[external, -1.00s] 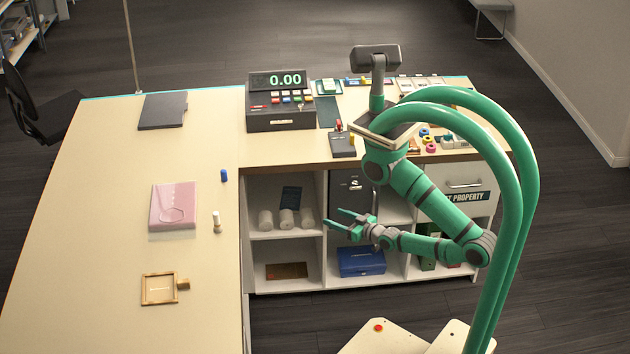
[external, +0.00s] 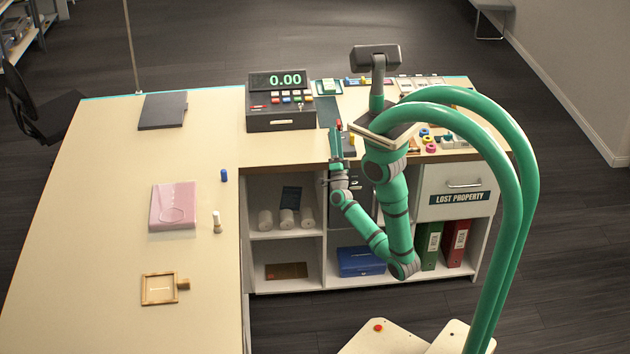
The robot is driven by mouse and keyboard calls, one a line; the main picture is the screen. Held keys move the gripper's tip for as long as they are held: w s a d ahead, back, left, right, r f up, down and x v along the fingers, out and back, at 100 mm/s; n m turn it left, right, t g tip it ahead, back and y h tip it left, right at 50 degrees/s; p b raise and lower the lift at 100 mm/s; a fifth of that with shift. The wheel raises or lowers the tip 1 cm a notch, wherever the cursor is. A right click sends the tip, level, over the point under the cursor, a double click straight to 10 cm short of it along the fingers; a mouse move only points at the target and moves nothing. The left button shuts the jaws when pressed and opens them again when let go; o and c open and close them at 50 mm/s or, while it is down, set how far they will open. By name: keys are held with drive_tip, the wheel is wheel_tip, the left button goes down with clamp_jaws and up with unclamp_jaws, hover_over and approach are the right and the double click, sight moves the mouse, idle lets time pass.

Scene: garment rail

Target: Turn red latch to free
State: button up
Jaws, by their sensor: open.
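I cannot pick out a red latch with certainty. A small red piece (external: 339,125) shows at the counter's inner edge, beside a small dark box (external: 352,145) that is partly covered by my arm. My gripper (external: 337,150) points up and away, at the counter's front edge, close to the red piece and the box in the picture. Its jaws are open and appear empty. I cannot tell whether a finger touches anything there.
A cash register (external: 281,105) reading 0.00 stands left of my gripper. Below the counter (external: 210,150) are open shelves with paper rolls, a blue box (external: 360,262) and binders, and a "LOST PROPERTY" drawer (external: 457,185).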

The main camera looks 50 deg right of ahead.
drive_tip(key=s+d+r+m+g+h, duration=0.1)
drive_tip(key=d+r+m+g, duration=0.3)
drive_tip(key=d+m+g, duration=0.95)
drive_tip(key=s+d+r+m+g+h, duration=0.1)
drive_tip(key=d+r+m+g, duration=0.2)
drive_tip(key=d+m+g, duration=0.95)
drive_tip(key=m+t+y, duration=0.4)
drive_tip(key=m+y, duration=1)
drive_tip(key=y, duration=0.3)
approach(338, 122)
drive_tip(key=x, duration=0.8)
drive_tip(key=shift+d+f, duration=0.15)
drive_tip(key=shift+d, duration=0.1)
drive_tip(key=shift+c, duration=0.4)
